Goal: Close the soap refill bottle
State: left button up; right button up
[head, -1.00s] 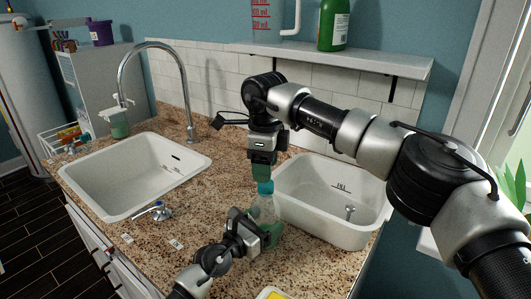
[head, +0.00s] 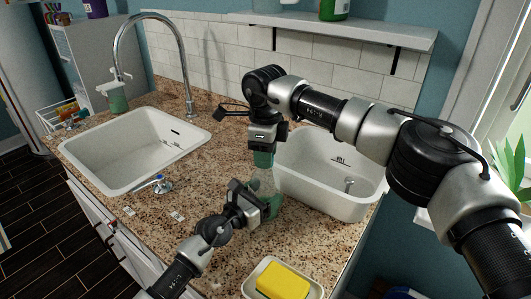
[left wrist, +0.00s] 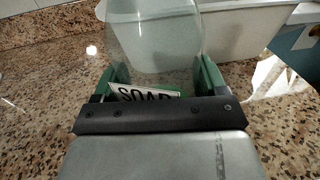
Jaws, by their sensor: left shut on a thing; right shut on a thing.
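The clear soap refill bottle (head: 264,182) stands upright on the granite counter in the head view, with green at its lower part. My left gripper (head: 262,207) is shut around its lower body. The left wrist view shows the clear bottle (left wrist: 155,35) between green finger pads, with a "SOAP" label (left wrist: 145,93) low down. My right gripper (head: 263,160) points straight down at the top of the bottle, shut on the cap. The cap is mostly hidden by its fingers, so I cannot see how it sits on the neck.
A white basin (head: 325,203) stands close behind and right of the bottle. A white sink (head: 105,185) with a tall faucet (head: 187,75) lies to the left. A soap dish (head: 252,287) with a yellow sponge (head: 283,281) sits at the front.

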jog(key=m, duration=0.5)
jog(key=o, duration=1.1)
notch_tip(320, 180, up, 12)
pick_arm(q)
jog(key=o, duration=1.7)
jog(key=shift+o, duration=0.2)
jog(key=v, duration=1)
jog(key=shift+s+a, duration=0.25)
jog(key=shift+s, duration=0.05)
pick_arm(e)
jog(key=shift+r, duration=0.15)
